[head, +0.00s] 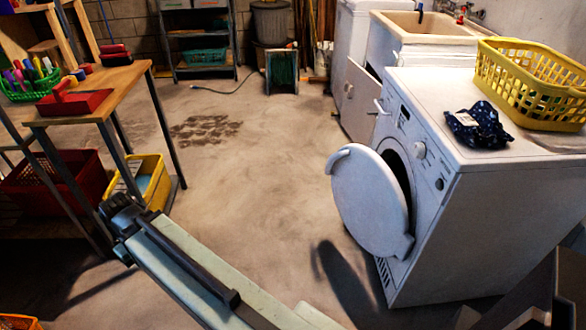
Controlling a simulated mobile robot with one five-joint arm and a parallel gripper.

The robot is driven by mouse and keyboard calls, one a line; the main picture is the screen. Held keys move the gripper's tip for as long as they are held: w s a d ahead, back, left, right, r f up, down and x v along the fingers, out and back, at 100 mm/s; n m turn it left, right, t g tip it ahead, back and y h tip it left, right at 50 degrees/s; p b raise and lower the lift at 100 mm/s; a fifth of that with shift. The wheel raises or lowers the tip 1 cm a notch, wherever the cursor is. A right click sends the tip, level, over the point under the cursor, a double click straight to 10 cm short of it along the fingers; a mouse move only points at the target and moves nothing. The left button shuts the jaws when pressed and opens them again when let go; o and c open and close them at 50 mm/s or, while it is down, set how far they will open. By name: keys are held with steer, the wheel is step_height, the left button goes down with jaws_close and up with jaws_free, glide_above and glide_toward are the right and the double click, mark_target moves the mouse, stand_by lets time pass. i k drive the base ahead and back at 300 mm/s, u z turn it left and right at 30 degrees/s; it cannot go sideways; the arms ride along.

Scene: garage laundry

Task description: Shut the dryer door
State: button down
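The white dryer (470,225) stands at the right. Its round white door (368,203) is open, swung out to the left of the dryer's front. A curved handle (340,155) sticks up at the door's upper left edge, and the dark opening shows behind the door. My arm reaches from the bottom middle toward the left. The dark end of my gripper (122,222) is at its far end, beside the yellow crate and well left of the door, touching nothing that I can make out. Its fingers are too small and dark to tell open from shut.
A yellow basket (535,88) and a dark blue cloth (478,127) lie on the dryer. A wooden workbench (125,85) stands at the left, with a yellow crate (155,185) below it. A sink (425,30) is behind the dryer. The concrete floor (260,160) between is clear.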

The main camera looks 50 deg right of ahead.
mark_target(370, 200)
steer(key=k, duration=1.25)
steer(key=z, duration=0.3)
steer(key=i, duration=1.75)
steer(key=u, duration=0.8)
